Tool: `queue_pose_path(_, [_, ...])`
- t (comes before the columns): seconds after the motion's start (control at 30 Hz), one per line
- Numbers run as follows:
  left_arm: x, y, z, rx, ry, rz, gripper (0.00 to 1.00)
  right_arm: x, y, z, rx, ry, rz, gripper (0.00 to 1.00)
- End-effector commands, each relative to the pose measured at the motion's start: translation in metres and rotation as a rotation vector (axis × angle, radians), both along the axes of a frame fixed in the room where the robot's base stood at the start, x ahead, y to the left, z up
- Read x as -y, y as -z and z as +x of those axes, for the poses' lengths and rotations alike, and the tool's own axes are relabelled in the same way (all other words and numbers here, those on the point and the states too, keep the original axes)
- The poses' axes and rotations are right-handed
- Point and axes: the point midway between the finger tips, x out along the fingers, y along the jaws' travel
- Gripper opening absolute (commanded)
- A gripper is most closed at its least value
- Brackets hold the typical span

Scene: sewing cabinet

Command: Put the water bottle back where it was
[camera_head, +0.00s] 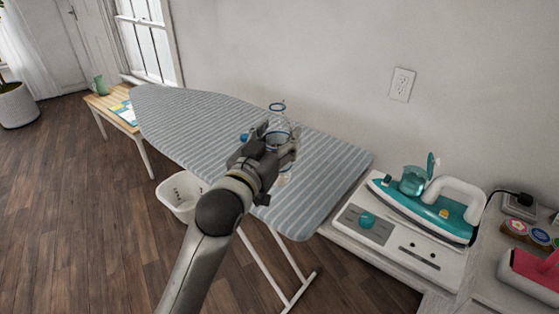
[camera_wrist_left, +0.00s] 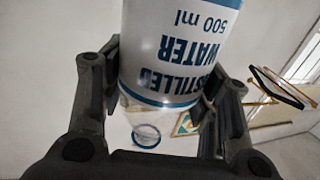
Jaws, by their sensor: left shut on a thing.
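The water bottle is clear with blue bands; its upper part (camera_head: 278,108) shows above my left gripper (camera_head: 274,140) in the head view. In the left wrist view the bottle (camera_wrist_left: 180,45) fills the top middle, its label reading "distilled water 500 ml" upside down. My left gripper is shut on it, one finger on each side. The gripper and bottle appear over the striped ironing board (camera_head: 195,125); whether the bottle touches the board cannot be told. A small blue thing (camera_head: 244,137) shows beside the gripper. My right gripper is not in view.
A teal and white iron (camera_head: 430,207) sits on a white base (camera_head: 385,232) at the right, with a clear teal cup (camera_head: 413,180) by it. A white basket (camera_head: 181,195) stands on the floor. A wooden side table (camera_head: 98,103) is far left. The board's left half is clear.

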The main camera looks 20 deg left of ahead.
Motion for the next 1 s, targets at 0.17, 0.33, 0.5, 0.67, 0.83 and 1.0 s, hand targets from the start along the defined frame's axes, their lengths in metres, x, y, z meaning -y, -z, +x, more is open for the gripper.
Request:
queue_pose_path(0.17, [-0.005,0.014,0.036,0.001,-0.001,-0.001,0.21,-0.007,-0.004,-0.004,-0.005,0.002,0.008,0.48])
queue_pose_path(0.33, [-0.009,0.034,0.066,-0.001,-0.002,0.000,0.21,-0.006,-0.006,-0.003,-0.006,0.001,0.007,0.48])
queue_pose_path(0.5, [-0.012,0.060,0.087,0.000,-0.002,-0.001,0.21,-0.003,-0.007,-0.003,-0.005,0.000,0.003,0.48])
queue_pose_path(0.67, [-0.014,0.074,0.099,0.003,-0.001,-0.001,0.21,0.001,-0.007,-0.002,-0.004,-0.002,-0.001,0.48])
queue_pose_path(0.83, [-0.015,0.082,0.105,0.002,-0.001,-0.001,0.21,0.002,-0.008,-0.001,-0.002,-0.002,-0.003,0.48])
queue_pose_path(1.0, [-0.015,0.105,0.107,-0.001,-0.001,-0.001,0.21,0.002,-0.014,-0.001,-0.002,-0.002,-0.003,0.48])
